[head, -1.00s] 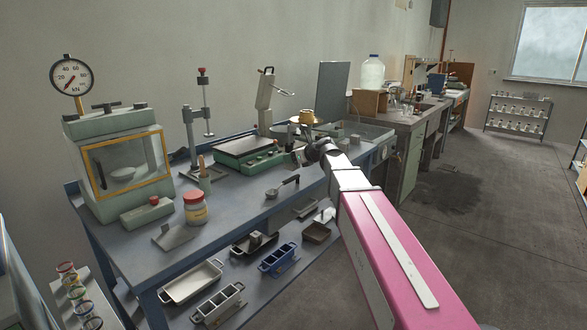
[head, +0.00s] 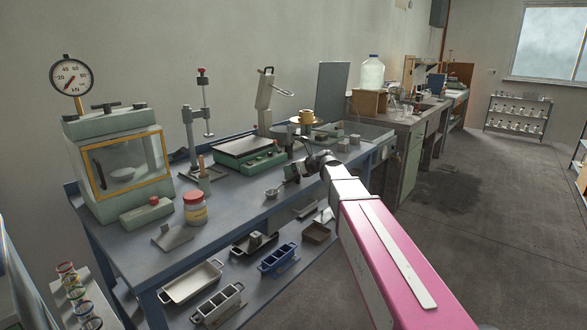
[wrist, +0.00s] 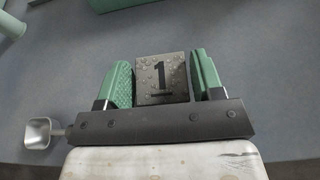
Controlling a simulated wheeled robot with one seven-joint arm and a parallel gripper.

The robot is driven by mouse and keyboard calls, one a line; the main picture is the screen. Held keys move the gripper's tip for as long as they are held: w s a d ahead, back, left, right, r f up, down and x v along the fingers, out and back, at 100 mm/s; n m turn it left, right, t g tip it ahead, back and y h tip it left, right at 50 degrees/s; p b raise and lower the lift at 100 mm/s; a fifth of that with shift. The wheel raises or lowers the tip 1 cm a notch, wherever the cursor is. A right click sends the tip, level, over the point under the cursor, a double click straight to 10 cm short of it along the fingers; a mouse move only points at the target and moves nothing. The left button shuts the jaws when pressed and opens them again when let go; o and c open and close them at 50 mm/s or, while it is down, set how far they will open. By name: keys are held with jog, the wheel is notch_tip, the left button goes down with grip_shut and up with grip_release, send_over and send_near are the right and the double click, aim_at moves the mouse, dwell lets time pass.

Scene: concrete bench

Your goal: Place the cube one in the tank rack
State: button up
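Cube one (wrist: 162,80) is a rough grey block with a black "1" on its face. In the wrist view it lies between the two green finger pads of my gripper (wrist: 163,83), with a narrow gap showing at the right pad. The left pad is very close to the cube; contact there is unclear. In the head view my gripper (head: 290,172) is low over the blue-grey bench, and the cube is hard to make out there. The tank (head: 376,133) stands at the bench's right end, with grey cubes (head: 343,145) showing in it. Its rack is not clear.
A small metal scoop (wrist: 38,132) lies left of my gripper, also visible in the head view (head: 271,192). A green scale (head: 262,161) and a stand (head: 206,115) are behind. A red-lidded jar (head: 195,210) stands left. Moulds (head: 218,302) fill the lower shelf.

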jog(key=shift+o, duration=0.8)
